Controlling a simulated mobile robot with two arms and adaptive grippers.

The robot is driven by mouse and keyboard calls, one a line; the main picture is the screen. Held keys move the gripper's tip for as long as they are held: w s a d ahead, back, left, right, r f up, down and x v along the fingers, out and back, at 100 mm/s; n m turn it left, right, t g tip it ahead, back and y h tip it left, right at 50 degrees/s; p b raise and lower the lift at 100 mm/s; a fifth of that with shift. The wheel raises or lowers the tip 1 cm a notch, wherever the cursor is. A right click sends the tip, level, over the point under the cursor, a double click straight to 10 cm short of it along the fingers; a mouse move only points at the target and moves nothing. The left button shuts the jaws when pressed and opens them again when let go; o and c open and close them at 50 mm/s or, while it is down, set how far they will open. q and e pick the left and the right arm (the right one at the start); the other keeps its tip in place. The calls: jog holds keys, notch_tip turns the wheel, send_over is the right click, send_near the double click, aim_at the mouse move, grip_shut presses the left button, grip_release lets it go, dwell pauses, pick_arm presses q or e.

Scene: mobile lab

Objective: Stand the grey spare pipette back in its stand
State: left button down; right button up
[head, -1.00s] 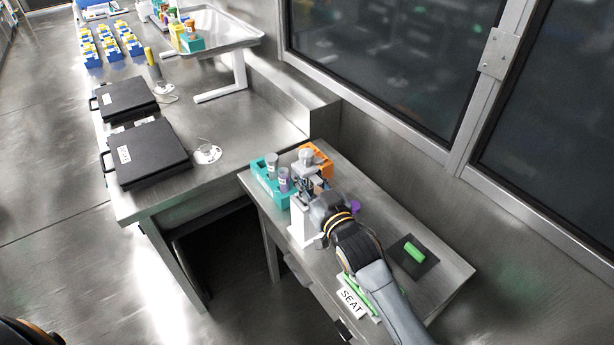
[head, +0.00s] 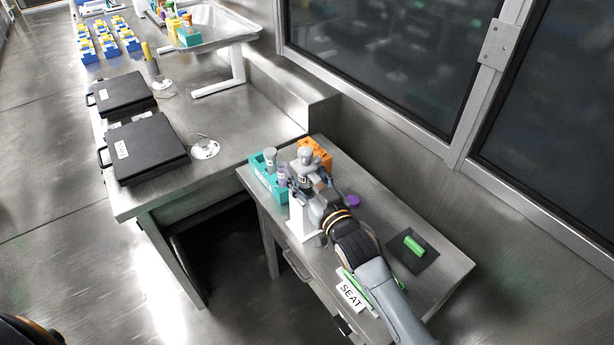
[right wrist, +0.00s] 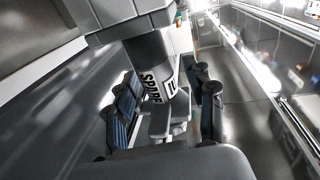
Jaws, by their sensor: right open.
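The grey spare pipette (head: 306,157) stands roughly upright at the top of its white stand (head: 299,218) on the small steel table. In the right wrist view the pipette (right wrist: 155,82) shows its "SPARE" label, and a pale grey part, perhaps the stand's holder, is just below it. My right gripper (head: 308,178) is open around the pipette. In the right wrist view its dark fingers (right wrist: 165,100) are spread on both sides, with gaps to the body. Whether the pipette is fully seated in the holder is hidden. My left gripper is not in view.
A teal rack (head: 265,180) with tubes and an orange rack (head: 318,152) crowd the stand. A purple cap-like item (head: 353,201), a green piece on a dark mat (head: 428,256) and a "SEAT" label (head: 351,294) are near my right arm.

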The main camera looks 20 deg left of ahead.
jog(key=v, duration=1.2)
